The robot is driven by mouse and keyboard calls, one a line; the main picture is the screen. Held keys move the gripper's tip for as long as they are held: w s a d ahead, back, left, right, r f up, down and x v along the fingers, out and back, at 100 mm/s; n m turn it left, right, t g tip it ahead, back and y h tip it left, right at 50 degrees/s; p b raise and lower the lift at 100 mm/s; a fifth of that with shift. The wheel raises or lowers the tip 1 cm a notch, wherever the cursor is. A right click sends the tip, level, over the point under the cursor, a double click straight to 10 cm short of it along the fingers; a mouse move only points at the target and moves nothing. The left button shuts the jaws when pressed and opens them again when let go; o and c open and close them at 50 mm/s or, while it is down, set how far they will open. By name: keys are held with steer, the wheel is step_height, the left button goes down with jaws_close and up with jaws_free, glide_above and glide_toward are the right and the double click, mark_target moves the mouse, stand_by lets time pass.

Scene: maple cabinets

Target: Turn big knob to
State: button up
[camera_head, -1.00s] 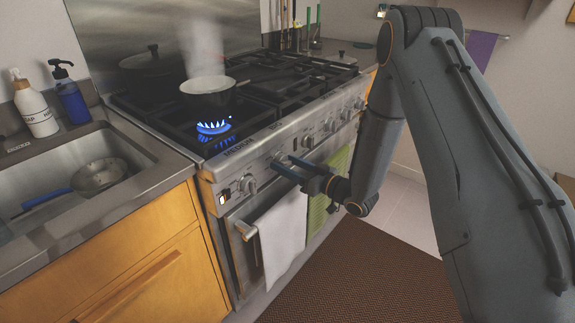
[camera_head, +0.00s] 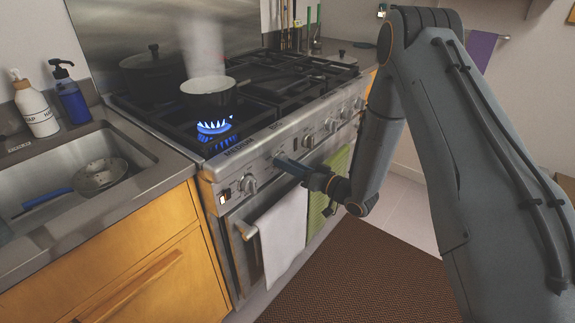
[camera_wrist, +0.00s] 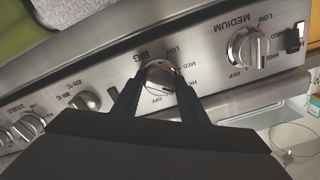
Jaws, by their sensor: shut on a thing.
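The big knob (camera_wrist: 160,72) is a round silver dial under the word BIG on the stove's steel front panel, seen upside down in the wrist view. LOW, MED, HIGH and OFF are printed around it. My gripper (camera_wrist: 159,80) has its two dark fingers on either side of the knob and is shut on it. The fingers hide part of the dial, so its exact setting is hard to read. In the head view my gripper (camera_head: 283,163) reaches the panel and hides the big knob.
The MEDIUM knob (camera_wrist: 248,48) is beside it, with more knobs (camera_wrist: 85,100) on the other side. A pot (camera_head: 208,95) steams over a lit blue flame (camera_head: 214,127). A white towel (camera_head: 283,236) and a green towel (camera_head: 325,197) hang below on the oven handle.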

steer(key=o, duration=1)
steer(key=shift+s+d, duration=0.1)
steer(key=b+v, duration=0.1)
steer(key=v, duration=0.6)
steer(key=shift+s+d, duration=0.2)
steer(key=shift+d, duration=0.05)
